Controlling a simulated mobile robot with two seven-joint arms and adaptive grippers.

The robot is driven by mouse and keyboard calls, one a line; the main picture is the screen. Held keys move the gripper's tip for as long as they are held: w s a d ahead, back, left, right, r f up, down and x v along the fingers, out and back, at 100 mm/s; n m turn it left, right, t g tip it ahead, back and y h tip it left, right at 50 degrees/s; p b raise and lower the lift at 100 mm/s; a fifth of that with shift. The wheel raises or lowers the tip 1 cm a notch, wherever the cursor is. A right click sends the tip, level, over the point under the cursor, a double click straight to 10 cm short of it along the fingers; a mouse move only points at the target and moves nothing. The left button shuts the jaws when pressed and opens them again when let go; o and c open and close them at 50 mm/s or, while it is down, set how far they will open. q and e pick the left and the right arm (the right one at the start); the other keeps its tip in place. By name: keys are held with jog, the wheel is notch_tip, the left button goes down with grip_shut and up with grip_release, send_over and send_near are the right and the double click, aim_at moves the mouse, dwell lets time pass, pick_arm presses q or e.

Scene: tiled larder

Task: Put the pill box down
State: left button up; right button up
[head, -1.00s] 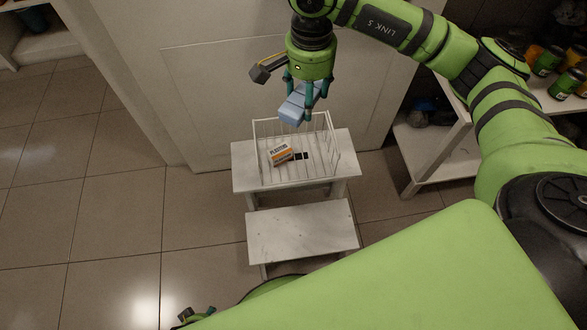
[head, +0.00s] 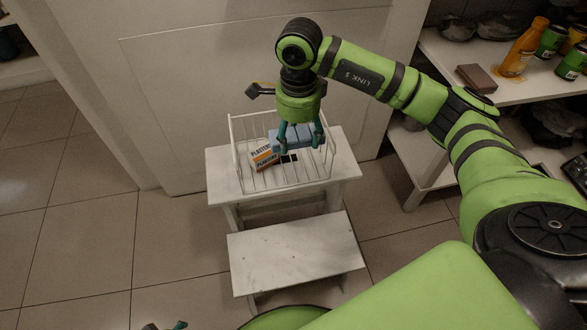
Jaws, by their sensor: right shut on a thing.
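The pill box (head: 299,135) is a light blue box with ridged compartments. My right gripper (head: 300,146) points down and is shut on it, a finger on either side. The box is level with the upper part of a white wire basket (head: 236,150), over its inside; I cannot tell whether it touches anything there. A white and orange plasters box (head: 264,156) lies tilted in the basket, just left of the pill box. A bit of my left gripper (head: 166,326) shows at the bottom edge, mostly cut off.
The basket stands on the top of a white step stool (head: 222,180), whose lower step (head: 295,254) is bare. A small black item (head: 289,158) lies in the basket. A door is behind. White shelves at right hold an orange bottle (head: 523,48), a brown box (head: 477,78) and green jars.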

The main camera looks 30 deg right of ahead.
jog(key=b, duration=0.1)
send_over(297, 177)
notch_tip(297, 177, down, 8)
jog(key=shift+r, duration=0.1)
notch_tip(297, 177, down, 4)
jog(key=shift+f+b, duration=0.2)
jog(key=shift+b, duration=0.25)
pick_arm(q)
jog(key=r, duration=0.5)
jog(key=shift+w+r, duration=0.2)
pick_arm(e)
jog(key=shift+f, duration=0.1)
jog(key=shift+f, duration=0.1)
jog(key=o, duration=1.2)
jog(key=shift+c, duration=0.2)
pick_arm(q)
jog(key=shift+a+r, duration=0.1)
jog(key=shift+r, duration=0.2)
jog(key=s+p+x, duration=0.1)
jog(key=p+x, duration=0.1)
jog(key=x, duration=0.3)
jog(key=shift+s+f, duration=0.3)
jog(key=shift+f, duration=0.25)
pick_arm(e)
notch_tip(297, 177, up, 12)
jog(key=shift+r, duration=0.2)
